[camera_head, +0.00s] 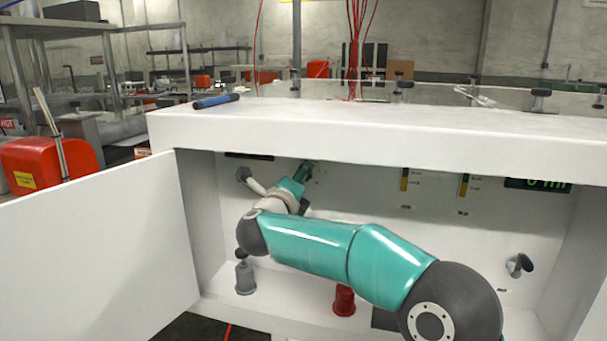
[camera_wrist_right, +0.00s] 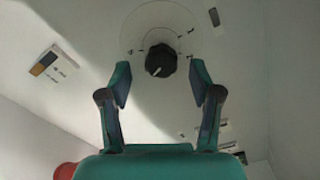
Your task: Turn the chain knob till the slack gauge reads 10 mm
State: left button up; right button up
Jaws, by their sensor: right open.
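A black round knob (camera_wrist_right: 160,60) with a white pointer mark sits on a white panel in the right wrist view, with a printed dial ring and small marks around it. Its pointer aims toward the lower left. My right gripper (camera_wrist_right: 160,82) is open, with its two teal fingers to either side of the knob's lower part; I cannot tell if they touch it. In the head view my right arm reaches into the white cabinet, its gripper (camera_head: 304,172) small near the back wall. Upright gauges (camera_head: 404,180) (camera_head: 463,185) are on that wall, their text unreadable. My left gripper is out of view.
The cabinet's white door (camera_head: 95,255) stands open at left. A grey knob-topped post (camera_head: 245,278) and a red one (camera_head: 344,300) stand on its floor. A green-digit display (camera_head: 538,184) is at upper right, a black knob (camera_head: 519,265) below. A blue tool (camera_head: 216,101) lies on top.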

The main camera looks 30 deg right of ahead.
jog(key=shift+x, duration=1.75)
jog(key=c, duration=1.2)
jog(key=shift+o, duration=0.2)
jog(key=shift+r+n+p, duration=0.1)
jog(key=shift+n+p, duration=0.4)
jog(key=shift+p, duration=0.1)
jog(key=o, duration=1.2)
jog(key=shift+f, duration=0.2)
jog(key=shift+c, duration=0.2)
